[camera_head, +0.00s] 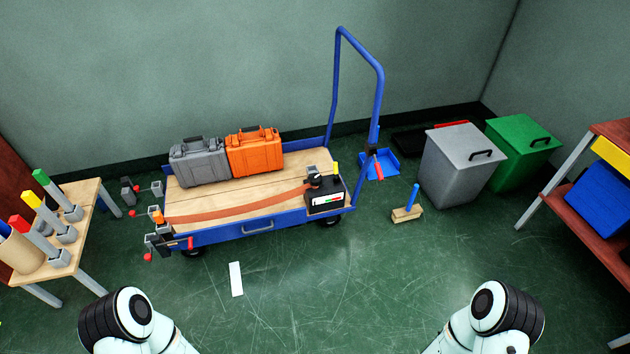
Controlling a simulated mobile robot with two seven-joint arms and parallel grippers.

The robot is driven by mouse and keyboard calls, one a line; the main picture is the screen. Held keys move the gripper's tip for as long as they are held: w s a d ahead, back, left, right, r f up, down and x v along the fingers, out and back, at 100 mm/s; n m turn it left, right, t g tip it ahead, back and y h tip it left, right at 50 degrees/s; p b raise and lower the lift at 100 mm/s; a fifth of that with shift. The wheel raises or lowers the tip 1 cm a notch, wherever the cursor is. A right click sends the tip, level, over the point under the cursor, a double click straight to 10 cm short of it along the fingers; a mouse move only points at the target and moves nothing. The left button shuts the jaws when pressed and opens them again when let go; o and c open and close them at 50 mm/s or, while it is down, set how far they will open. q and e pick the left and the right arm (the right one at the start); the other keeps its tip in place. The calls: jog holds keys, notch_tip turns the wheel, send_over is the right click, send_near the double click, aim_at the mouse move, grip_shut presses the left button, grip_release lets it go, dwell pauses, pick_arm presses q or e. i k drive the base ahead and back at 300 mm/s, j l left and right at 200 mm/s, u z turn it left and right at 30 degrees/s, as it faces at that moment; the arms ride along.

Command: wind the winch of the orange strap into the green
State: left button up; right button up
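The orange strap (235,208) runs flat along the front part of the cart's wooden deck. Its right end meets a black box (325,203) near the deck's front right corner. The box has a small gauge (328,196) with red, white and green on its front; the pointer is too small to read. At the cart's left end stand several grey winch-like posts with red knobs. One with an orange top (157,216) is at the strap's left end, with a red knob (132,213) beside it. Both my arms show only as links at the bottom; neither gripper is in view.
A blue-framed cart (265,228) carries a grey case (199,163) and an orange case (254,152). A wooden side table (85,200) stands left, and grey (455,165) and green (525,150) bins right.

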aim_at(315, 180)
jog(key=i+j+u, duration=0.1)
jog(key=i, duration=0.5)
jog(key=i+j+u, duration=0.15)
jog(key=i+j, duration=0.15)
jog(key=i, duration=0.35)
jog(key=i+u, duration=0.1)
jog(key=i, duration=0.55)
